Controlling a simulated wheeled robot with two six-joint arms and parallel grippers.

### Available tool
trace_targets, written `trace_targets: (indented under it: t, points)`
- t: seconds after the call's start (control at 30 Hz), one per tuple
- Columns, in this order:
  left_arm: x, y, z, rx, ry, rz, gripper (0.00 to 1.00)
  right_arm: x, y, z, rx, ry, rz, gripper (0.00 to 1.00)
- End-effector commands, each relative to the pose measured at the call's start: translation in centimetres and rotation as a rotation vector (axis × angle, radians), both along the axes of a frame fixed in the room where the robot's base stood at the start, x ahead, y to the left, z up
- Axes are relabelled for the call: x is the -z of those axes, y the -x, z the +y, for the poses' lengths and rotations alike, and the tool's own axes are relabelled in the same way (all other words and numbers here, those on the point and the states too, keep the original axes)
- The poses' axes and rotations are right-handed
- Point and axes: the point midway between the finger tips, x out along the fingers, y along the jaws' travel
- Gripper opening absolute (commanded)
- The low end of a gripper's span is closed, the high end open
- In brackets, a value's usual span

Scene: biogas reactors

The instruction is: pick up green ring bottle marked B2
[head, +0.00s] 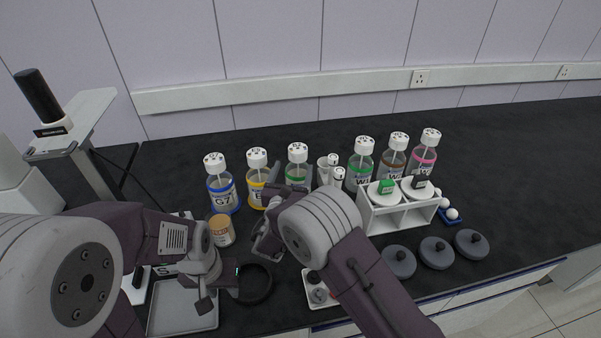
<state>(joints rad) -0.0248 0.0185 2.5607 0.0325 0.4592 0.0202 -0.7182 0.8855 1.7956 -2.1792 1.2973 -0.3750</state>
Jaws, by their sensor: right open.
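The green ring bottle marked B2 (297,165) stands upright at the back of the black bench, in the middle of the bottle row. It has a white cap and clear glass; its lower part is hidden behind my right arm. My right gripper (264,238) is open, in front of the bottle and lower left of it, apart from it in the picture. My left gripper (212,292) is low at the left, over the grey tray's edge; its fingers are too unclear to tell their opening.
Blue (221,187) and yellow ring bottles (257,180) stand left of B2; another green ring bottle (361,165), brown (392,160) and pink ones (424,155) stand right. A white rack (399,218), dark round weights (437,251), a tan-lidded jar (222,231) and a grey tray (170,318) lie nearer.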

Motion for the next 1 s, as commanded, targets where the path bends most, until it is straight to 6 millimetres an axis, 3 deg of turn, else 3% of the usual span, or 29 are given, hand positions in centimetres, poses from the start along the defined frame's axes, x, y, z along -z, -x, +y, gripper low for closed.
trace_targets:
  t: [0.1,0.37,0.6,0.87,1.0]
  points:
    - [-0.6,0.0,0.0,0.0,0.0,0.0,0.36,-0.2,-2.0,-0.6,0.005,-0.001,0.0,0.77]
    - [-1.0,0.0,0.0,0.0,0.0,0.0,0.36,-0.2,-3.7,-0.9,0.005,-0.002,0.001,0.77]
    - [-1.9,0.0,0.0,0.0,0.0,-0.001,0.36,0.0,-7.6,-1.6,0.004,-0.002,0.002,0.77]
    - [-1.9,0.0,0.0,0.0,0.0,-0.001,0.36,0.1,-8.0,-1.6,0.003,-0.001,0.002,0.77]
    - [-1.9,0.0,0.0,0.0,0.0,-0.001,0.36,0.1,-8.0,-1.6,0.003,-0.002,0.002,0.38]
